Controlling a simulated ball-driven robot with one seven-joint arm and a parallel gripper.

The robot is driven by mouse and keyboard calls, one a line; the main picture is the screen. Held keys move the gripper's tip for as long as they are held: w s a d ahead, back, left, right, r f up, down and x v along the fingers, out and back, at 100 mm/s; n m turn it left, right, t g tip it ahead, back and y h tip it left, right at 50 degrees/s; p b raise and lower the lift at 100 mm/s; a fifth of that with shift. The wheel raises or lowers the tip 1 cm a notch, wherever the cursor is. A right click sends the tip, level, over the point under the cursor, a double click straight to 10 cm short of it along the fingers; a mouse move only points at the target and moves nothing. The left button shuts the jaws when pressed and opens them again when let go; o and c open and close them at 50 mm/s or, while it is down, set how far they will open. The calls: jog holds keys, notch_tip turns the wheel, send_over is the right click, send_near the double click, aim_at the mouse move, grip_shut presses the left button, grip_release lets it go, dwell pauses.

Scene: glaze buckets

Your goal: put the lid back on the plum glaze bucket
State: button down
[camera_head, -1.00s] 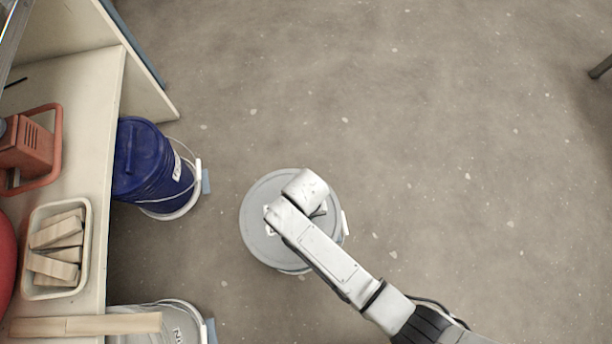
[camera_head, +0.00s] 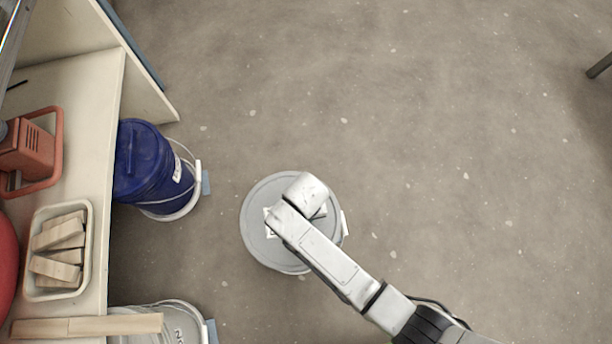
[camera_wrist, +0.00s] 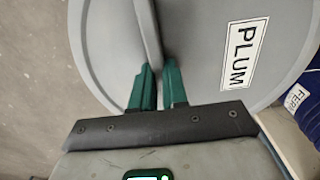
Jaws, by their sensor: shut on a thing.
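The grey round lid (camera_head: 262,235) is seen from above near the middle of the head view, partly covered by my arm. In the wrist view the lid (camera_wrist: 205,75) fills much of the picture and bears a white label reading PLUM. My gripper (camera_wrist: 160,85) has its green fingers shut on the lid's raised grey handle bar (camera_wrist: 148,30). In the head view the fingers are hidden under my wrist. The plum bucket's body is almost wholly hidden under the lid, so I cannot tell whether the lid touches its rim or is level on it.
A blue bucket (camera_head: 145,165) stands left of the lid, beside the bench (camera_head: 85,120). Another grey bucket (camera_head: 185,322) is at lower left, partly under a wooden plank (camera_head: 115,325). A tray (camera_head: 88,235) of wood blocks sits on the bench.

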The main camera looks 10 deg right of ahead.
jog(key=shift+f, duration=0.85)
dwell(1.4)
jog(key=c, duration=0.6)
grip_release()
jog(key=shift+r, duration=0.15)
jog(key=shift+r+p, duration=3.4)
jog(key=shift+p, duration=0.35)
jog(key=shift+c, duration=0.3)
grip_shut()
